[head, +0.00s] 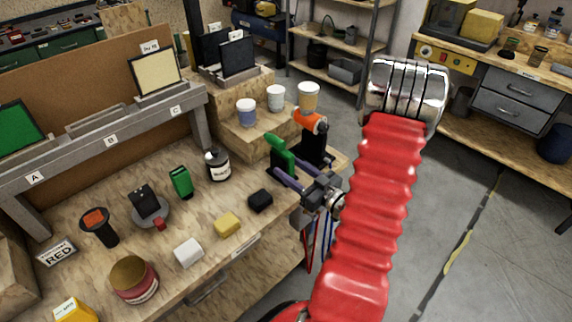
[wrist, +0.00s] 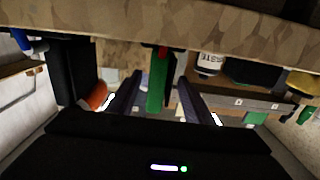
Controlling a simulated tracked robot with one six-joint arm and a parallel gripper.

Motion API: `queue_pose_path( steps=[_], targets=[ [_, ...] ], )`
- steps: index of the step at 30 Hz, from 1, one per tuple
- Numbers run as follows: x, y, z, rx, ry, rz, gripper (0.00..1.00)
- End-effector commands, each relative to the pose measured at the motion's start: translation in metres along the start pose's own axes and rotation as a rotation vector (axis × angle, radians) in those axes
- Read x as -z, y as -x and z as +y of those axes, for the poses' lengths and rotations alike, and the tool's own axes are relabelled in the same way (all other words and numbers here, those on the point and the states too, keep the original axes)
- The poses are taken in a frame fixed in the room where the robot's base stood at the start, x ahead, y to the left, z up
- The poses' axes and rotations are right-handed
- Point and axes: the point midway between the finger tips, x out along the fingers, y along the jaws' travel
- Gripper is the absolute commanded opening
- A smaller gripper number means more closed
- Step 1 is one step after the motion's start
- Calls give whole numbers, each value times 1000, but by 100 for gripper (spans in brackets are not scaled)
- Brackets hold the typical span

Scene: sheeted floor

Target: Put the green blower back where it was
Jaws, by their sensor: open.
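The green blower (head: 280,152) is near the right end of the workbench, beside the orange blower (head: 310,121). My gripper (head: 286,164) is open at the green blower, with one finger on each side of it. In the wrist view, which looks upside down, the green blower (wrist: 158,82) shows between the two dark fingers of my gripper (wrist: 160,92), with dark gaps beside it. The lower part of the green blower is hidden behind my fingers in the head view. I cannot tell whether it rests in a holder.
The orange blower sits in a black holder (head: 316,149) just right of the green one. Cups (head: 276,98) stand on a wooden step behind. A black-and-white jar (head: 218,166), a green box (head: 180,182), a black block (head: 260,200) and a yellow block (head: 228,224) lie left.

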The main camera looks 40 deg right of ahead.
Motion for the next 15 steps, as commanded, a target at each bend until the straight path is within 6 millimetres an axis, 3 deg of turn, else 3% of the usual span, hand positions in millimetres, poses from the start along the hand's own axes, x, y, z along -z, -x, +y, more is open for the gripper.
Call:
queue_pose_path(
  steps=[15],
  targets=[
    [0,66,1,-3,1,1,46]
  ],
)
